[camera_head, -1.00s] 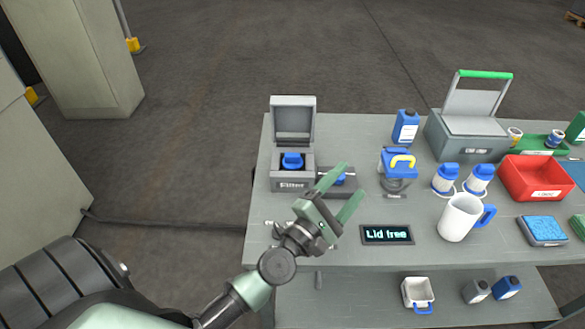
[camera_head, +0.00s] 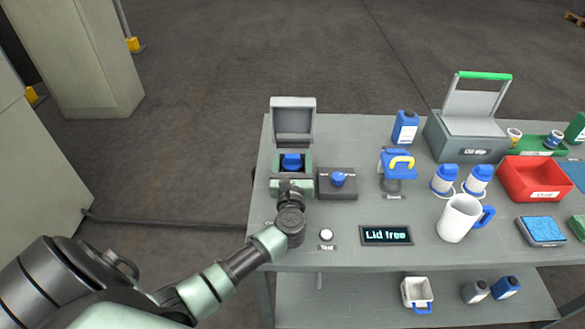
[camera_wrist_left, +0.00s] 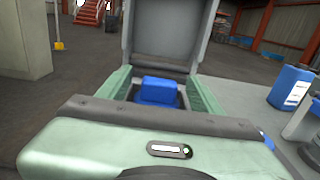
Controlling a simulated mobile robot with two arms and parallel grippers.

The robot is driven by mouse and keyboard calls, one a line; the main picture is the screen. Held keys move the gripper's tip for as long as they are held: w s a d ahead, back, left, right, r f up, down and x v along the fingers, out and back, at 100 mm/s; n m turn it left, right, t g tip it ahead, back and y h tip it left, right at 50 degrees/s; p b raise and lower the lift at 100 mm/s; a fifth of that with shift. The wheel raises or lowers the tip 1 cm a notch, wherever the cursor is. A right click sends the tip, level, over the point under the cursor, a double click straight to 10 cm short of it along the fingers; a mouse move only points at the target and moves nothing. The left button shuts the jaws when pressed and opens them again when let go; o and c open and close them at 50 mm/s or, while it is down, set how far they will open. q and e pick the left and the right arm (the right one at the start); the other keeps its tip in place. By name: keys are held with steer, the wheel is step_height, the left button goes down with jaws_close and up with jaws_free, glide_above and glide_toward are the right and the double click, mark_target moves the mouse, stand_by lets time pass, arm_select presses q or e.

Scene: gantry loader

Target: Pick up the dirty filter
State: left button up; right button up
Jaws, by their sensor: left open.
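The dirty filter appears to be the blue-topped piece (camera_head: 291,162) inside the open grey filter box (camera_head: 293,105) at the table's left end. The box lid stands raised at the back. My left gripper (camera_head: 292,163) is open at the box, its green fingers on either side of the blue piece. In the left wrist view the blue top (camera_wrist_left: 159,90) sits between the two fingers (camera_wrist_left: 158,85), with no clear contact. The lower part of the piece is hidden in the box. My right gripper is not in view.
A dark box with a blue knob (camera_head: 338,180) stands just right of the filter box. A "Lid free" display (camera_head: 386,235) and a white button (camera_head: 326,235) are at the front. A blue-lidded jar (camera_head: 397,165), white mug (camera_head: 459,217) and red bin (camera_head: 538,178) stand further right.

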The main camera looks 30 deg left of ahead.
arm_select(q)
steer(key=shift+w+a, duration=0.35)
steer(key=shift+w, duration=0.15)
jaws_close()
step_height(320, 180, up, 20)
steer(key=p, duration=0.4)
